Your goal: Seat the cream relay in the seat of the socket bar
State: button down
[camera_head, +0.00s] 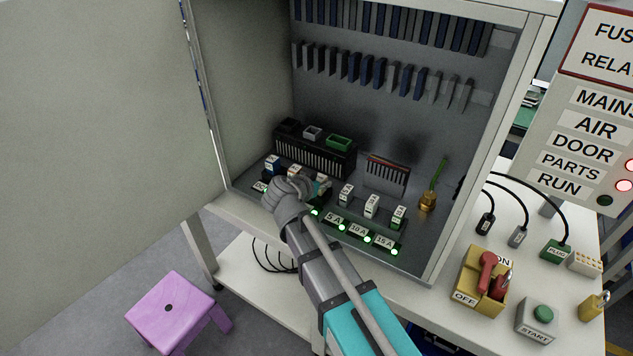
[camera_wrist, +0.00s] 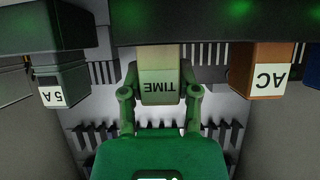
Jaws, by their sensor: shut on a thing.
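The cream relay (camera_wrist: 160,84), marked TIME upside down, is clasped between the two fingers of my gripper (camera_wrist: 159,98) in the wrist view. Its top end in that view meets the dark underside of the socket bar (camera_wrist: 205,28); I cannot tell whether it is seated or only in front of the bar. In the head view my gripper (camera_head: 318,189) is over the left half of the bar (camera_head: 357,216), with the pale relay (camera_head: 322,178) just showing beyond it. My own wrist hides part of the bar there, and the seat itself is hidden.
An orange AC relay (camera_wrist: 264,72) stands on one side and a grey 5 A block (camera_wrist: 64,85) on the other, both close. A black rack (camera_head: 315,155) holding several blocks is behind. The cabinet wall (camera_head: 250,90) bounds the left. A brass-based green tool (camera_head: 429,200) stands right.

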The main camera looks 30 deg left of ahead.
jog(key=shift+f, duration=0.15)
jog(key=shift+c, duration=1.7)
grip_release()
jog(key=shift+r, duration=0.25)
jog(key=p+v, duration=0.5)
jog(key=v, duration=0.7)
jog(key=shift+p, duration=0.4)
jog(key=shift+f, duration=0.1)
jog(key=shift+s, duration=0.15)
